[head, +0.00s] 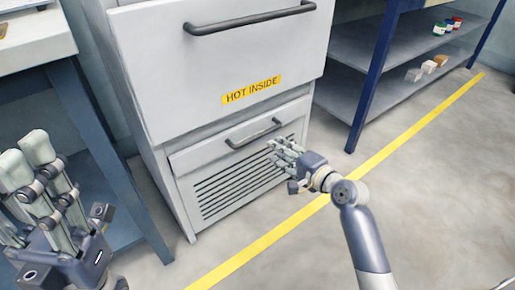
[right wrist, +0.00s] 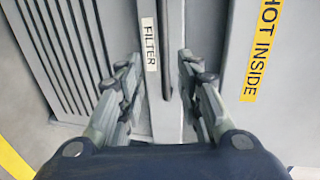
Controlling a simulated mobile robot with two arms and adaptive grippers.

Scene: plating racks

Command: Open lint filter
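The lint filter panel (head: 236,180) is the slatted lower front of the light grey machine. It is closed, flush with the body, with a dark bar handle (head: 252,133) along its top. In the right wrist view the handle (right wrist: 167,60) shows as a dark upright bar beside a white FILTER label (right wrist: 150,43). My right gripper (head: 284,152) is at the handle's right end. Its fingers (right wrist: 160,75) are spread on both sides of the handle, apart from it. My left gripper (head: 40,165) is raised at the far left, open and empty, away from the panel.
A larger upper door (head: 170,75) with its own handle (head: 250,18) and a HOT INSIDE label (head: 251,90) is above the panel. A blue-framed shelf (head: 385,85) with small items stands right. A table (head: 105,150) stands left. A yellow line (head: 400,145) crosses open floor.

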